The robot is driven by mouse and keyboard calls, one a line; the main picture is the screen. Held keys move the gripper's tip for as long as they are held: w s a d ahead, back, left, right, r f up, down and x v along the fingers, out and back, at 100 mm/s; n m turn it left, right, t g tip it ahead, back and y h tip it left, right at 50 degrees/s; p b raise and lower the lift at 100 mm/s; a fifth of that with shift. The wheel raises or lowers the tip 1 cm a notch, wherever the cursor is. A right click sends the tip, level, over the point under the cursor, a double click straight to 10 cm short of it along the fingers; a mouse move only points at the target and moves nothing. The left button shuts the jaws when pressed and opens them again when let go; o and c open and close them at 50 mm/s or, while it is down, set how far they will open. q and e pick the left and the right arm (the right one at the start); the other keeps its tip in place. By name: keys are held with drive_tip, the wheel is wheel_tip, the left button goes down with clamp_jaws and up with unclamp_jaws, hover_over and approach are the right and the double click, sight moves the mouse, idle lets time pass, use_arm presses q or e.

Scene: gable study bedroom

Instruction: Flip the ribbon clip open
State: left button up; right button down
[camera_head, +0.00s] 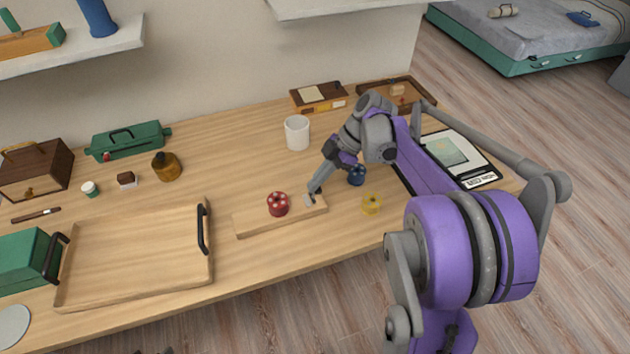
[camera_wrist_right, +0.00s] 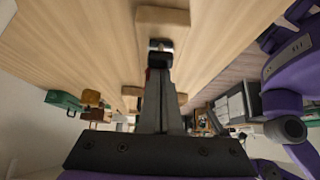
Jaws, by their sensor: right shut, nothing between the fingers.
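A narrow wooden board (camera_head: 258,225) lies on the desk, with a red spool (camera_head: 278,204) standing on it. The ribbon clip (camera_head: 309,200) is a small grey piece near the board's right end; my fingers partly cover it. My right gripper (camera_head: 313,189) points down at the clip, shut with nothing between its fingers. My left gripper is not in view.
A large wooden tray (camera_head: 135,288) with black handles lies to the left. Desk between cup and board is clear.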

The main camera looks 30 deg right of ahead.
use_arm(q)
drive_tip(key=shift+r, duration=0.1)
use_arm(e)
drive_tip(key=shift+r, duration=0.1)
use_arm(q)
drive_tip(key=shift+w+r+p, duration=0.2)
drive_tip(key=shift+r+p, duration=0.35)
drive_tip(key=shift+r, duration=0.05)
use_arm(e)
drive_tip(key=shift+r, duration=0.7)
drive_tip(key=shift+r, duration=0.15)
